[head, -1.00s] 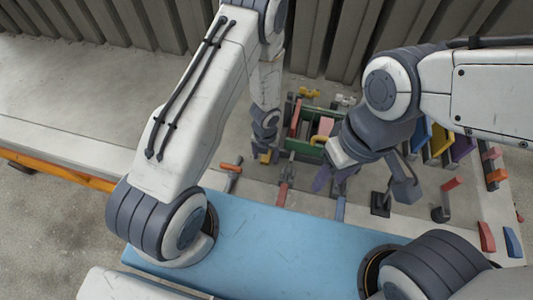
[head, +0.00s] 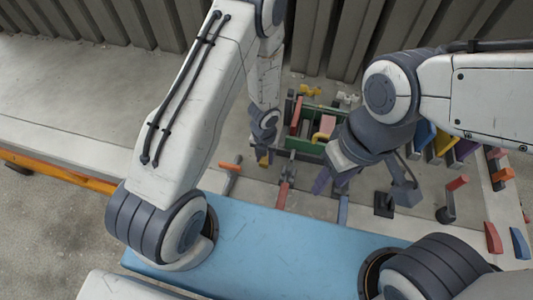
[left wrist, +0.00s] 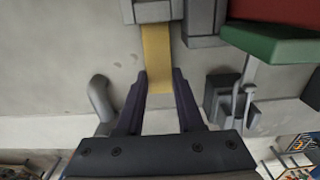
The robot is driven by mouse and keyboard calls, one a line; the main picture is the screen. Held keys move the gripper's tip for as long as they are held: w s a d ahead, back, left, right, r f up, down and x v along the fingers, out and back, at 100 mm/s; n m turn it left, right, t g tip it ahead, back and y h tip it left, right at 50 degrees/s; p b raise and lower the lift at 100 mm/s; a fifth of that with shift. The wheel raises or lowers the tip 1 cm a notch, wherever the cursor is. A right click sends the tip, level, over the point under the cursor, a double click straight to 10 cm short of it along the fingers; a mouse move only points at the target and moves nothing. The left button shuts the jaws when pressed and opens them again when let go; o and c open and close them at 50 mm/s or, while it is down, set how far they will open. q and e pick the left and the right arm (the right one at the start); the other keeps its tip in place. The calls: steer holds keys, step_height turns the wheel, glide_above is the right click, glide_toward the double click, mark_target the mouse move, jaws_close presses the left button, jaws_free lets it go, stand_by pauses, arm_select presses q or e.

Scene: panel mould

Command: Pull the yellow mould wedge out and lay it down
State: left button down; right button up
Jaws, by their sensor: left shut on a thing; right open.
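The yellow mould wedge (left wrist: 157,45) shows in the left wrist view as a flat yellow strip. Its near end lies between the two dark fingers of my left gripper (left wrist: 160,78), which is shut on it. Its far end meets grey metal blocks (left wrist: 152,11) at the top of that view. In the head view a small yellow piece (head: 264,160) shows below my left wrist; the left fingers are hard to make out there. My right gripper (head: 362,186) is open and empty, hanging over the right part of the worktop, its fingers wide apart.
A green box (head: 309,148) with coloured pieces stands right of my left wrist. An orange-handled clamp (head: 231,170) and a red-handled clamp (head: 284,184) stand near the front edge. Coloured blocks line the right side. The worktop at left is bare.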

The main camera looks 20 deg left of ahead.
mark_target(258, 186)
arm_select(q)
steer(key=shift+s+f+b, duration=0.15)
steer(key=shift+s+b, duration=1.25)
steer(key=shift+b, duration=0.85)
steer(key=shift+s+b, duration=0.7)
steer(key=shift+b, duration=0.15)
steer(key=shift+s, duration=0.3)
steer(key=shift+b, duration=0.3)
steer(key=shift+s+b, duration=0.55)
steer(key=shift+b, duration=0.15)
steer(key=shift+s+b, duration=0.85)
steer(key=shift+s, duration=0.55)
